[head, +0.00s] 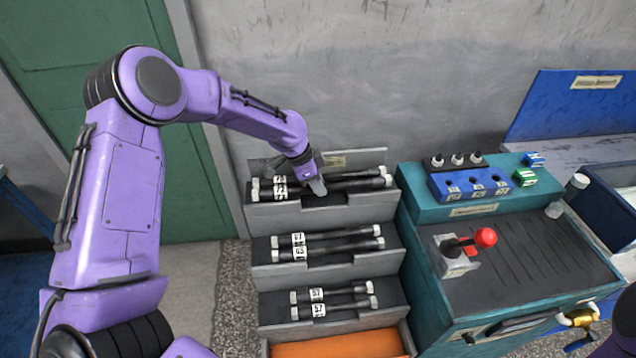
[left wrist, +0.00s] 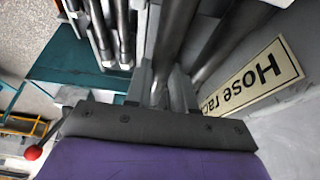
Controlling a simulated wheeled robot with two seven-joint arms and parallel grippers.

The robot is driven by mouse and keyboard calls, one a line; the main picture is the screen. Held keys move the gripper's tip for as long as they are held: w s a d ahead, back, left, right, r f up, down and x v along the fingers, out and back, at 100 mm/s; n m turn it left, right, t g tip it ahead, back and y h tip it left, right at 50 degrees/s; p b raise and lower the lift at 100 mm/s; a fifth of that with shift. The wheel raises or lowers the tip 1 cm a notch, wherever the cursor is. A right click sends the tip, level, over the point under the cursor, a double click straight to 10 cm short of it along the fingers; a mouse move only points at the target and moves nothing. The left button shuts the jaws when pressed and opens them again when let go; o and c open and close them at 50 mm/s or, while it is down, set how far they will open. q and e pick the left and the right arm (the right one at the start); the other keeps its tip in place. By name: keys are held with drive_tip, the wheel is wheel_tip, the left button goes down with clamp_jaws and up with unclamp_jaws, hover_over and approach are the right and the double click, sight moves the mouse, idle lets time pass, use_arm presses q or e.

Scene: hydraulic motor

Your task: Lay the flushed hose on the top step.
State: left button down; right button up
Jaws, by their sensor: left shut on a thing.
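The grey stepped hose rack (head: 262,220) stands against the wall, with black, white-ended hoses lying on its steps. My left gripper (head: 318,187) is over the top step, pointing down, and is shut on a black hose (head: 347,187) there. The held hose lies low at the step; whether it fully rests on it I cannot tell. In the left wrist view the hose (left wrist: 176,35) runs up from between the fingers (left wrist: 160,92). Another hose (head: 345,177) lies behind it. Which hose is the flushed one I cannot tell by looks. My right gripper is not in view.
The middle step holds hoses (head: 340,245), and so does the lower step (head: 345,303). An orange tray (head: 340,346) is below. A teal bench (head: 545,262) with a red-knobbed lever (head: 485,237) and a blue socket block (head: 470,186) stands at right.

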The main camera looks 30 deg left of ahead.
use_arm(q)
drive_tip(key=shift+f, duration=0.15)
drive_tip(key=c, duration=0.9)
unclamp_jaws()
drive_tip(key=b+v, duration=0.1)
drive_tip(key=v, duration=0.9)
drive_tip(key=shift+s+r, duration=0.15)
drive_tip(key=shift+r, duration=0.1)
